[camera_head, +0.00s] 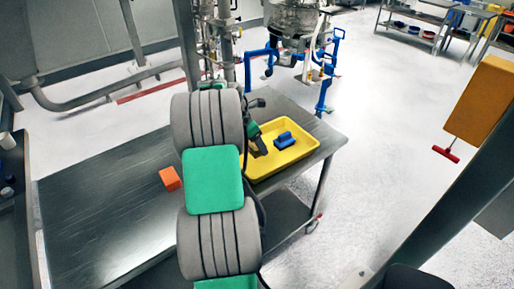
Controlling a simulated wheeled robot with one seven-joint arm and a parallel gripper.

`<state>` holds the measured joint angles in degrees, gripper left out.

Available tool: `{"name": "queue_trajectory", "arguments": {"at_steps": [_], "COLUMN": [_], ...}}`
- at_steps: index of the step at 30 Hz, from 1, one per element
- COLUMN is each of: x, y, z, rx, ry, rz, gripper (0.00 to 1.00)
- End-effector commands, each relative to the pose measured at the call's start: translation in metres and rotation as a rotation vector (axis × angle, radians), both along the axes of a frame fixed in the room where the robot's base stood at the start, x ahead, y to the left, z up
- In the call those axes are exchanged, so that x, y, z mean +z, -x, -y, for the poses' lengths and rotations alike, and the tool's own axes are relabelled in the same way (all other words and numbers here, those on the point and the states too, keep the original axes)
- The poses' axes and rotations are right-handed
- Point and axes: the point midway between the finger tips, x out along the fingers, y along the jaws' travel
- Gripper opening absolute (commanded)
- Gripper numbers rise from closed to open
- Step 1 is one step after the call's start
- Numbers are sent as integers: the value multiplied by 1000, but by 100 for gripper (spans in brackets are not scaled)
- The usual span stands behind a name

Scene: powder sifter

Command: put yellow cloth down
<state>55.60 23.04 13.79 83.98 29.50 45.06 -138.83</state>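My gripper (259,147) is at the left edge of the yellow tray, partly hidden behind my arm. Its dark fingers are small and point down toward the tray, and I cannot tell whether they are open or shut. I cannot make out a yellow cloth. The yellow thing by the gripper is a shallow tray (308,143) with raised rims on the right end of the metal table. A blue object (284,140) lies in the tray, right of the gripper and apart from it.
The metal table (100,215) is mostly bare on the left, with an orange block (170,179) near its middle. Steel machinery with blue pipes (328,75) stands behind. An orange-yellow box (483,100) is at the right, and the floor there is open.

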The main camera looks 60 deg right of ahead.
Motion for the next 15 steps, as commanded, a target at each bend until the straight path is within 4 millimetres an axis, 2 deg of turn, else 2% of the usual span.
{"name": "queue_trajectory", "arguments": {"at_steps": [1, 3, 6, 11, 15], "x": [-13, -28, -41, -56, -77], "y": [-2, -6, -11, -14, -14], "z": [8, 19, 30, 39, 38], "rx": [-1, -1, 2, 3, 4], "ry": [-7, -7, -4, -5, -6], "rz": [-4, -4, -2, -3, -4], "gripper": [39, 39, 39, 39, 39]}}
